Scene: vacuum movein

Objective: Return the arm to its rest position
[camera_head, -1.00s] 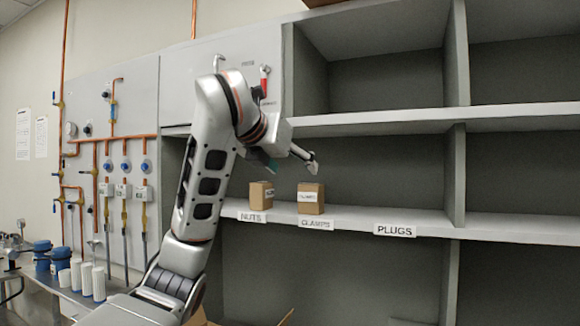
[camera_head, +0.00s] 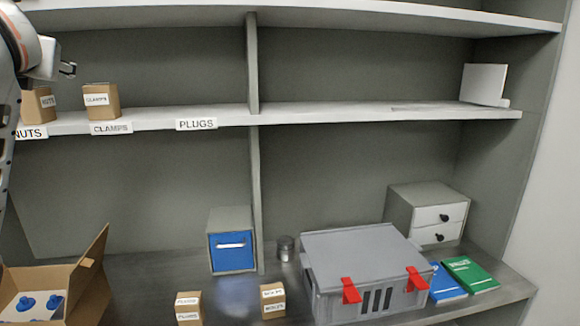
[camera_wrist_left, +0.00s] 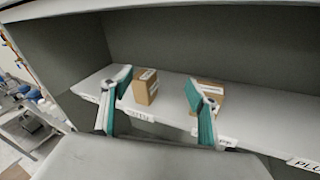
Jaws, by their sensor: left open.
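My left arm stands at the left edge of the head view, and most of it is cut off. My left gripper (camera_head: 68,69) is raised in front of the shelf, near the clamps box. In the left wrist view its two teal-padded fingers (camera_wrist_left: 160,105) are spread apart with nothing between them. The nuts box (camera_head: 39,105) and the clamps box (camera_head: 101,101) stand upright on the shelf behind their labels. In the wrist view the boxes are beyond the fingers, apart from them. My right gripper is not in view.
The shelf (camera_head: 350,114) is bare behind the PLUGS label (camera_head: 197,124). Below are an open carton (camera_head: 85,290), two small boxes, including the plugs box (camera_head: 188,308), a blue-fronted bin (camera_head: 231,250), a grey case (camera_head: 362,255) with red latches, books (camera_head: 470,274) and a drawer unit (camera_head: 428,212).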

